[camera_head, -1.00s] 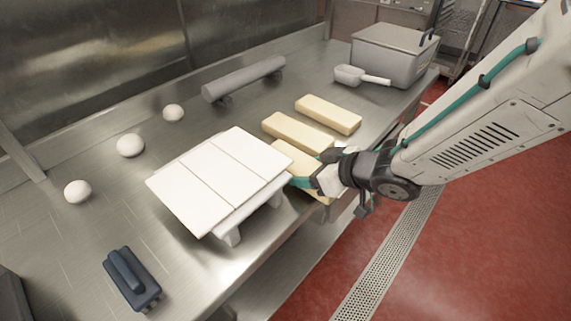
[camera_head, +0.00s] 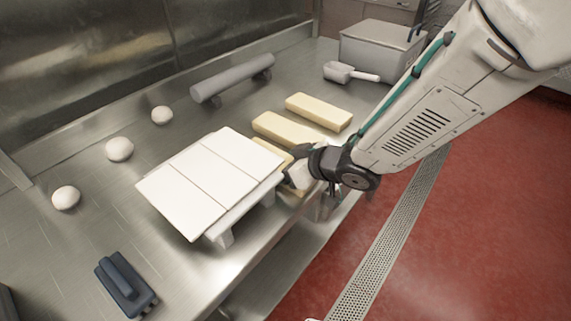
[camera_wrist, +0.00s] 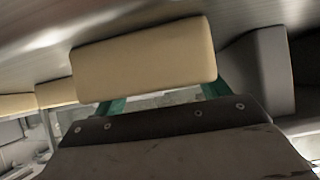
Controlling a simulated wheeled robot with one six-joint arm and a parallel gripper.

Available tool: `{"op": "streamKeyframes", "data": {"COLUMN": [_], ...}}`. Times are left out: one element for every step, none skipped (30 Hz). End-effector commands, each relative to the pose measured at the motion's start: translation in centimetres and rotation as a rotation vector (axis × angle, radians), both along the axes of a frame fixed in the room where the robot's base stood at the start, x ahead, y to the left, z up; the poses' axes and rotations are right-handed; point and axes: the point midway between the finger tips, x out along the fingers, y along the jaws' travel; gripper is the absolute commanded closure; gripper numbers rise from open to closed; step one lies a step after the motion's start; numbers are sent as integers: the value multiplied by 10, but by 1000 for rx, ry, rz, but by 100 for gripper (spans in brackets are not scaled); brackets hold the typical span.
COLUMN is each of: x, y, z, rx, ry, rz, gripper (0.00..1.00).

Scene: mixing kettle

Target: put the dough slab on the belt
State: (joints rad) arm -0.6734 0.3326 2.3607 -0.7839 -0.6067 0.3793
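Three pale yellow slabs lie in a row on the steel counter in the head view: a far one (camera_head: 318,111), a middle one (camera_head: 290,130) and a near one (camera_head: 272,150) partly hidden by the white stand and my gripper. My gripper (camera_head: 297,176) is at the near slab's right end. In the wrist view, a slab (camera_wrist: 145,58) fills the upper middle, in front of my gripper's teal fingers (camera_wrist: 163,99). The fingers stand apart with a gap between them. Their tips are hidden behind the slab, so contact cannot be seen. No belt can be made out.
A low stand with white sheets (camera_head: 210,178) sits close beside the near slab. Also on the counter (camera_head: 60,245) are a grey roller (camera_head: 232,78), white dough balls (camera_head: 119,149), a dark blue block tool (camera_head: 124,284), a scoop (camera_head: 340,73) and a lidded bin (camera_head: 380,52).

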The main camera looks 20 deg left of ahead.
Motion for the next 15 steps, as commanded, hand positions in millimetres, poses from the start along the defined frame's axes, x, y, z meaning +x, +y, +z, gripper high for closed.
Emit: {"op": "streamKeyframes", "data": {"x": [0, 0, 0, 0, 0, 0, 0, 0, -1, -2, -3, -4, -6, -8, -11], "y": [0, 0, 0, 0, 0, 0, 0, 0, -4, -6, -10, -15, -19, -23, -30], "z": [0, 0, 0, 0, 0, 1, 2, 4, 6, 8, 10, 14, 17, 21, 26], "rx": [0, 0, 0, 0, 0, 0, 1, 1, 1, 1, 0, 2, 1, 1, 2], "ry": [0, 0, 0, 0, 0, -1, -1, -1, -1, -1, -2, -2, -2, -4, -3], "rz": [0, 0, 0, 0, 0, -1, -1, -1, -2, -2, -2, -3, -4, -3, -3], "gripper": [26, 26, 26, 26, 26, 26, 26, 26, 26, 26, 26, 26, 26, 26, 26]}}
